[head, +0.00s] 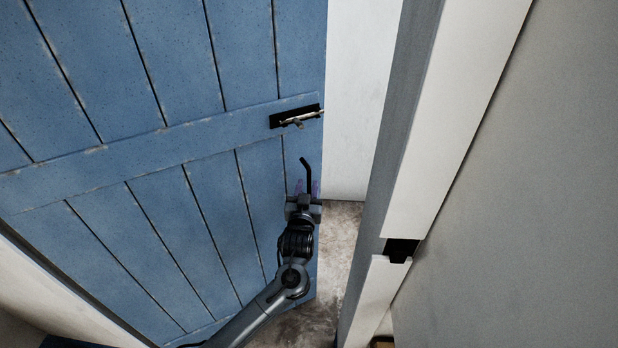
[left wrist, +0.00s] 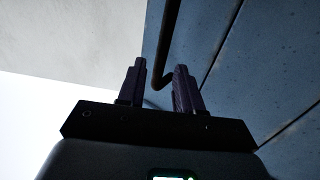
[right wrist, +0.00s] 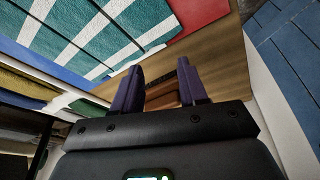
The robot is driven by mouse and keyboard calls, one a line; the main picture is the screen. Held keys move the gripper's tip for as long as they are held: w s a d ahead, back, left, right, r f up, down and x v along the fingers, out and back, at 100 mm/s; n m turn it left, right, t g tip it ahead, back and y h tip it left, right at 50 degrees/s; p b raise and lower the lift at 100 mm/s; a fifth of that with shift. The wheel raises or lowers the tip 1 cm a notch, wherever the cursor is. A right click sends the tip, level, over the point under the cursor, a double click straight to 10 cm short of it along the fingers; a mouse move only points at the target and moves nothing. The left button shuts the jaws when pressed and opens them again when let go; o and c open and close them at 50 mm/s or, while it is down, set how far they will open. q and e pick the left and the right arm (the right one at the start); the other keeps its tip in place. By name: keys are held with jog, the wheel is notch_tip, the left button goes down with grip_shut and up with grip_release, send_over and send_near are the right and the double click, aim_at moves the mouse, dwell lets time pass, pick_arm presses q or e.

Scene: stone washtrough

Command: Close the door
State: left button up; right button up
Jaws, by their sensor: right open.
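The blue plank door (head: 190,110) stands ajar, with a gap between its right edge and the door frame (head: 395,150). A metal latch handle on a dark plate (head: 297,117) is near that edge. Below it is a thin black bent rod handle (head: 307,175). My left gripper (head: 308,188) is at the rod's lower end, close to the door face. In the left wrist view the rod (left wrist: 168,40) shows between the two parted fingers (left wrist: 159,82); contact cannot be told. My right gripper (right wrist: 164,88) is open and empty in the right wrist view, away from the door.
A dark notch (head: 400,250) is in the door frame at right. A grey wall (head: 530,200) lies beyond it. Stone floor (head: 335,250) shows in the gap. The right wrist view shows striped green and white panels (right wrist: 100,40) and a wooden surface (right wrist: 220,60) near the right gripper.

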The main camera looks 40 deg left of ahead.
aim_at(309, 181)
pick_arm(q)
jog(key=shift+p+x, duration=0.3)
jog(key=shift+x, duration=1.7)
grip_shut()
